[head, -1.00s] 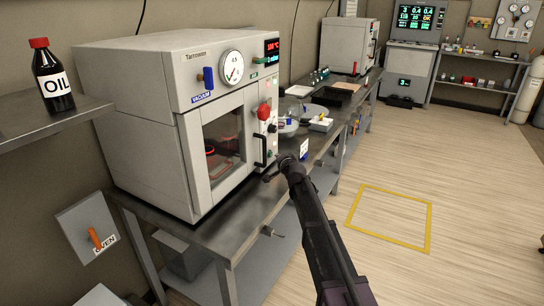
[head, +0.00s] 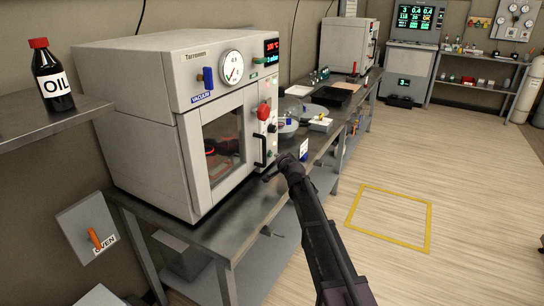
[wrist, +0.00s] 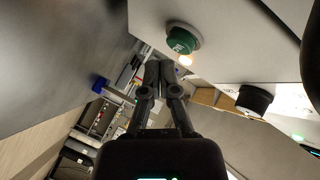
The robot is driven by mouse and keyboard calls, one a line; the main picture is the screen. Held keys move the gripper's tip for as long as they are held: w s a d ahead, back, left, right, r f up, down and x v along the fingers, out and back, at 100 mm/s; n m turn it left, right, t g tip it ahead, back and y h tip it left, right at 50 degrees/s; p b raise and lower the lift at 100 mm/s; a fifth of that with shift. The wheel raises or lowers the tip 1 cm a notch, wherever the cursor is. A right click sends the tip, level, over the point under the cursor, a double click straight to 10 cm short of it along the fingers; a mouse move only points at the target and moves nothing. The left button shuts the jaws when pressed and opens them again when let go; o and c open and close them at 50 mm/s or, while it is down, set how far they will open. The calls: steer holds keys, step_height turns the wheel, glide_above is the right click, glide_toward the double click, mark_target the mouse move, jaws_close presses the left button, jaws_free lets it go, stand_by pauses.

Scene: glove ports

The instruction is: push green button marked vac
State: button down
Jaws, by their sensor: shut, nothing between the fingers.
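The green button (wrist: 182,41) with pale lettering sits on the light panel in the upper part of the wrist view; its lettering is too small to read surely. My gripper (wrist: 160,68) is shut and empty, with its fingertips just below and left of the button in that view. I cannot tell whether they touch it. In the head view my gripper (head: 268,178) is low at the front right of the vacuum oven (head: 150,70), by the door handle. I cannot make out the green button there.
A black knob (wrist: 254,100) is on the same panel. In the head view a red knob (head: 263,112) and the dark door handle (head: 259,150) are on the oven front. Glassware (head: 287,125) stands on the bench beside the oven. The floor to the right is clear.

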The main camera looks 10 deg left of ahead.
steer(key=shift+w+a, duration=0.2)
steer(key=shift+a, duration=0.5)
stand_by(1.4)
steer(key=shift+d, duration=0.15)
steer(key=shift+s+d, duration=0.25)
steer(key=shift+d, duration=0.2)
stand_by(0.4)
steer(key=shift+s+d, duration=0.35)
steer(key=shift+d, duration=0.6)
steer(key=shift+s+d, duration=0.35)
steer(key=shift+d, duration=0.55)
steer(key=shift+s+d, duration=0.35)
steer(key=shift+d, duration=0.6)
stand_by(0.4)
